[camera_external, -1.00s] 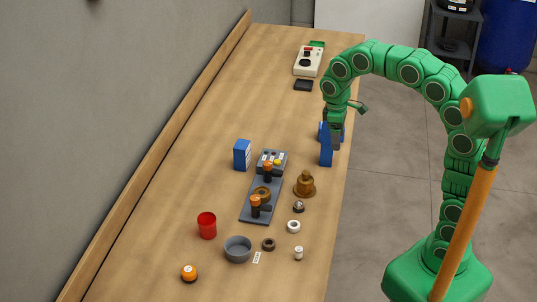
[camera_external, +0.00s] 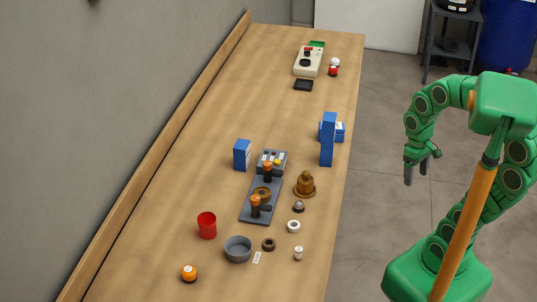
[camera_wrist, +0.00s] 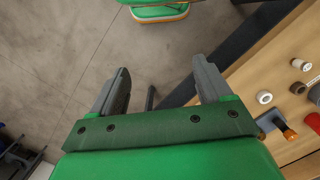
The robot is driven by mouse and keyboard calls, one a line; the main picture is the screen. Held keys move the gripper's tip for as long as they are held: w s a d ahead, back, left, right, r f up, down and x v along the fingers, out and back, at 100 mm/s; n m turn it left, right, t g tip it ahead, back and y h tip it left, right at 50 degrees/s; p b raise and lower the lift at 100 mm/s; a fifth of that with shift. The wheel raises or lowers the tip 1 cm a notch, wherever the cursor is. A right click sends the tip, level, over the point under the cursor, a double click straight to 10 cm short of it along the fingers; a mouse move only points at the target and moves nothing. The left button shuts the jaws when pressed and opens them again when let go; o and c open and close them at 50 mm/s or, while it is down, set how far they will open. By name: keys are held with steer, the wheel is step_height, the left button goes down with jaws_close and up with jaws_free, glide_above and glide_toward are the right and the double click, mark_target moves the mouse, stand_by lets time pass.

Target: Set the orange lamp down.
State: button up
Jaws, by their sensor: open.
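A small orange, rounded piece with a pale top, which looks like the orange lamp (camera_external: 189,273), stands on the wooden bench at the near left end. My gripper (camera_external: 416,176) is open and empty, off the bench's right side above the grey floor, far from the orange piece. In the wrist view my gripper (camera_wrist: 160,78) shows its two jaws wide apart with only floor between them. The orange piece does not show clearly in the wrist view.
The bench (camera_external: 190,160) holds a grey fixture plate with orange-topped posts (camera_external: 257,213), a red cup (camera_external: 207,226), a grey bowl (camera_external: 238,250), a brass piece (camera_external: 305,186) and blue blocks (camera_external: 327,140). A pale control box (camera_external: 308,62) stands far back. The bench's middle-left is clear.

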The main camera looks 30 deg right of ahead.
steer(key=shift+m, duration=0.5)
steer(key=s, duration=0.1)
steer(key=s+f, duration=0.1)
steer(key=s+d, duration=0.1)
steer(key=shift+s+f, duration=0.25)
steer(key=shift+s, duration=0.1)
